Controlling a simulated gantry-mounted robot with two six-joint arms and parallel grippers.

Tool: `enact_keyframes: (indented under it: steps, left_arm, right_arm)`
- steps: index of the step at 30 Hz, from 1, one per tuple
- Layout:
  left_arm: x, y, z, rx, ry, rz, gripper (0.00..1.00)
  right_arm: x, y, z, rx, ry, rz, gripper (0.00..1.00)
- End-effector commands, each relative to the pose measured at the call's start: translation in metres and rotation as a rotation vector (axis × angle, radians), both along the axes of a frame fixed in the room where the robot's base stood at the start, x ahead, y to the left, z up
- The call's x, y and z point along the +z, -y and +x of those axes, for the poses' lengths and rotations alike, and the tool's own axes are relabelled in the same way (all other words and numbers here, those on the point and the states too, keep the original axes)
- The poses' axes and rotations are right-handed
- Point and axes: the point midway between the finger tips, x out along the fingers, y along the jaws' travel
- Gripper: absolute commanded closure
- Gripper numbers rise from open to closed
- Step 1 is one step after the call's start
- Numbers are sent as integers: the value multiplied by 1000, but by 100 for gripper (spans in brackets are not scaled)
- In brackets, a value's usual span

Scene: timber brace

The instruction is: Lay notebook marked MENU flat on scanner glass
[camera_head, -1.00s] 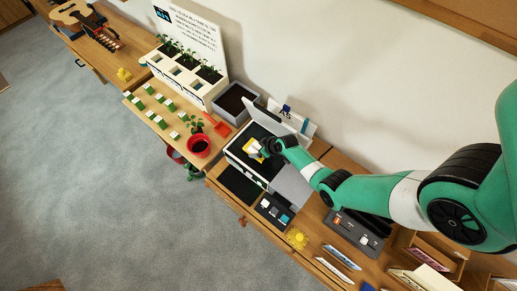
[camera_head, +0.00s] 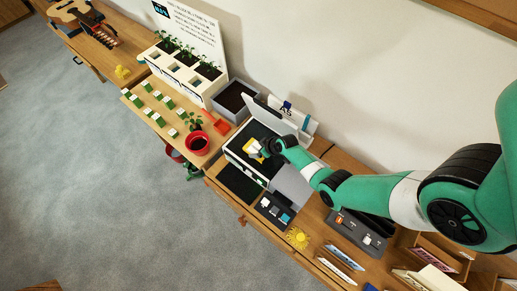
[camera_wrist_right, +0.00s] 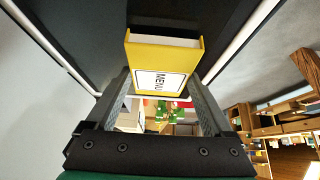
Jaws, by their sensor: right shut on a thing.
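The yellow notebook (camera_head: 252,147) is over the dark bed of the scanner (camera_head: 237,158), whose lid (camera_head: 272,115) stands raised behind it. In the right wrist view the notebook (camera_wrist_right: 165,60) shows its white label reading MENU, turned sideways. My right gripper (camera_head: 260,150) is shut on it; its two fingers (camera_wrist_right: 163,90) stand either side of the label. A dark, white-edged panel (camera_wrist_right: 85,30) lies beyond the notebook. I cannot tell whether the notebook touches the glass. My left gripper is not in view.
A black mat (camera_head: 240,185) lies in front of the scanner. A dark tray with small items (camera_head: 273,212) and a yellow object (camera_head: 297,238) are nearby. A red pot (camera_head: 197,143) and grey planter box (camera_head: 233,100) stand to the left. My right arm covers the scanner's right side.

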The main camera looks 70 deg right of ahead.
Motion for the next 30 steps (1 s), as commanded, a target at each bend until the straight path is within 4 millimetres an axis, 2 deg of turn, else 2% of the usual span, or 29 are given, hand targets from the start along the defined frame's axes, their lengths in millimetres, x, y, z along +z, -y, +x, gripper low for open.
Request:
enact_keyframes:
  steps: [14,15,16,25,30]
  left_arm:
    - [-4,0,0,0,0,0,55]
    - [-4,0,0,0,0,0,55]
    - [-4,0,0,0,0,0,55]
    - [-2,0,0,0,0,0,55]
    - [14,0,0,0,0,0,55]
  right_arm:
    - [-4,0,0,0,0,0,80]
    - [-4,0,0,0,0,0,6]
    - [-4,0,0,0,0,0,1]
    - [-1,0,-2,0,0,0,0]
    - [21,-4,-13,-1,1,-1,0]
